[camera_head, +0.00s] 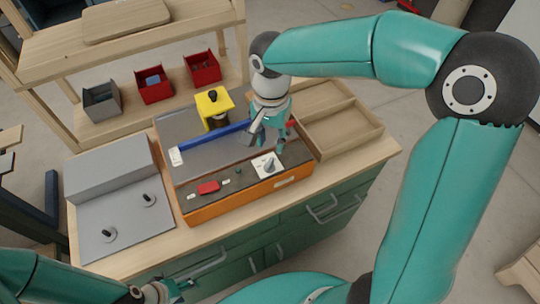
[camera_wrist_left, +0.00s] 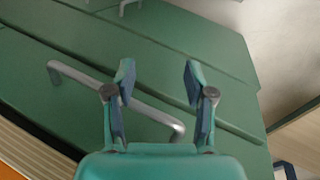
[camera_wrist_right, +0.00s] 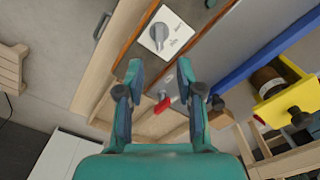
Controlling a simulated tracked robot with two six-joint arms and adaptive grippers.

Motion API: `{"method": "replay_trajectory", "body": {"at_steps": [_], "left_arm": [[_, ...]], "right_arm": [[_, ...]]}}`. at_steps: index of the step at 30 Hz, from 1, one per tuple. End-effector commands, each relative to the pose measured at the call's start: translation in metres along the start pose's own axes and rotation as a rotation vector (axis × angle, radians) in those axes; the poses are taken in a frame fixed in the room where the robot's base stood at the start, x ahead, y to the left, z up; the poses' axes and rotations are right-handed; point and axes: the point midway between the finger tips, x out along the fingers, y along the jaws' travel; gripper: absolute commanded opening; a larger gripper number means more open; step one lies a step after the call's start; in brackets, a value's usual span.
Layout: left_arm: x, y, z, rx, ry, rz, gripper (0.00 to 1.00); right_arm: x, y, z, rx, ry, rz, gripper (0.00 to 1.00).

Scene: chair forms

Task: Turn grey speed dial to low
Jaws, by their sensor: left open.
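The grey speed dial (camera_head: 269,165) sits on a white plate (camera_head: 260,171) at the right front of the orange-sided machine (camera_head: 225,206). The dial also shows in the right wrist view (camera_wrist_right: 159,33), ahead of the fingertips; the plate's lettering is too small to read. My right gripper (camera_head: 262,140) hangs over the machine's right part, just behind the dial. Its fingers (camera_wrist_right: 159,72) are open, empty and apart from the dial. My left gripper (camera_head: 172,291) is low at the front, before the green cabinet; its fingers (camera_wrist_left: 156,72) are open and empty.
A red knob (camera_wrist_right: 162,103) shows between the right fingers, lower down. A blue bar (camera_head: 215,139) and a yellow block (camera_head: 214,105) stand behind. A wooden tray (camera_head: 342,132) lies right, a grey panel (camera_head: 122,215) left. A cabinet handle (camera_wrist_left: 115,100) faces the left gripper.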

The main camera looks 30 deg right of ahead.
Motion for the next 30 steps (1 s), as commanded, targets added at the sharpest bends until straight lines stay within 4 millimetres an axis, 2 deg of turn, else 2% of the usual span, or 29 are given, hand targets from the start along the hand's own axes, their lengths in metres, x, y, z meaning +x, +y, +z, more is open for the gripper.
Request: {"method": "replay_trajectory", "body": {"at_steps": [3,9,15,23,24,30], "left_arm": [[-0.002,0.001,0.000,0.000,0.000,0.000,0.54],[-0.003,0.001,0.000,0.000,0.000,0.000,0.54],[-0.004,0.001,0.000,0.000,0.000,0.000,0.54],[-0.003,0.001,0.000,0.000,0.000,0.000,0.54],[-0.003,0.001,0.000,0.000,0.000,0.000,0.54],[-0.003,0.001,0.000,0.000,0.000,0.000,0.54]], "right_arm": [[0.026,0.001,0.001,-0.001,-0.003,0.006,0.36],[0.057,0.000,0.001,-0.001,-0.002,0.003,0.36],[0.071,0.000,0.000,-0.002,-0.001,0.001,0.36],[0.072,-0.001,0.001,-0.002,0.000,0.000,0.36],[0.072,-0.001,0.001,-0.002,0.000,0.000,0.35],[0.072,-0.001,0.001,-0.002,0.000,0.000,0.01]]}}
